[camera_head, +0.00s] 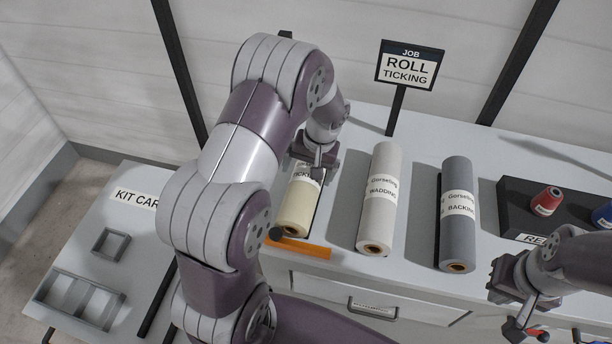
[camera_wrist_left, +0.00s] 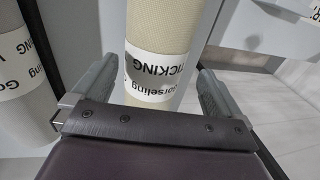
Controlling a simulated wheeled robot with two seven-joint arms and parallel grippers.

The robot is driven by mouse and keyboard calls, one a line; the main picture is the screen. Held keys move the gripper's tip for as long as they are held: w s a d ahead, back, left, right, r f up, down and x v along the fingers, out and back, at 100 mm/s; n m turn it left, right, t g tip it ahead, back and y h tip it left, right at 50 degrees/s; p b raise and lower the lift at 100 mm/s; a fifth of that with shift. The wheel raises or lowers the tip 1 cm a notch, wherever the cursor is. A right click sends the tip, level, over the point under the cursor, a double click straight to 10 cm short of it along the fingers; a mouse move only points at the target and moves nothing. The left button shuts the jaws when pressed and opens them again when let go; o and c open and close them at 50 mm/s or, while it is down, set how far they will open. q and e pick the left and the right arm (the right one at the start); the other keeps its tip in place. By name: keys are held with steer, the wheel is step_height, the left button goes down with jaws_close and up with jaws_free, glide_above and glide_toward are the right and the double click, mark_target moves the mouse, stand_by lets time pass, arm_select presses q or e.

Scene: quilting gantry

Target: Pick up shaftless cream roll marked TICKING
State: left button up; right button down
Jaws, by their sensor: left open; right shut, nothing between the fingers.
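The cream roll marked TICKING (camera_head: 294,208) lies on the white cabinet top, left of the WADDING roll, its far part hidden behind my left gripper. My left gripper (camera_head: 317,168) is above its far part, pointing down. In the left wrist view the cream roll (camera_wrist_left: 160,32) runs between the two spread fingers of the left gripper (camera_wrist_left: 157,88), with its white Gorseling TICKING label near them. The left gripper is open; I cannot tell whether a finger touches the roll. My right gripper (camera_head: 524,318) is shut and empty at the lower right, in front of the cabinet.
A white WADDING roll (camera_head: 383,158) and a grey BACKING roll (camera_head: 456,227) lie to the right. A black tray (camera_head: 516,213) holds red and blue spools. The JOB ROLL TICKING sign (camera_head: 409,65) stands behind. An orange strip (camera_head: 303,249) lies at the front edge. A kit cart (camera_head: 75,240) stands left.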

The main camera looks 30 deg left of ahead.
arm_select(q)
steer(key=f, duration=0.1)
steer(key=w+f, duration=0.1)
steer(key=f, duration=0.1)
steer(key=f+p, duration=0.1)
steer(key=f, duration=0.1)
steer(key=shift+w+a, duration=0.2)
steer(key=shift+a, duration=0.15)
steer(key=shift+s+r, duration=0.15)
steer(key=shift+s, duration=0.1)
steer(key=shift+c, duration=0.9)
steer(key=shift+d, duration=0.1)
steer(key=c, duration=1)
steer(key=shift+w+r, duration=0.1)
steer(key=shift+c, duration=0.4)
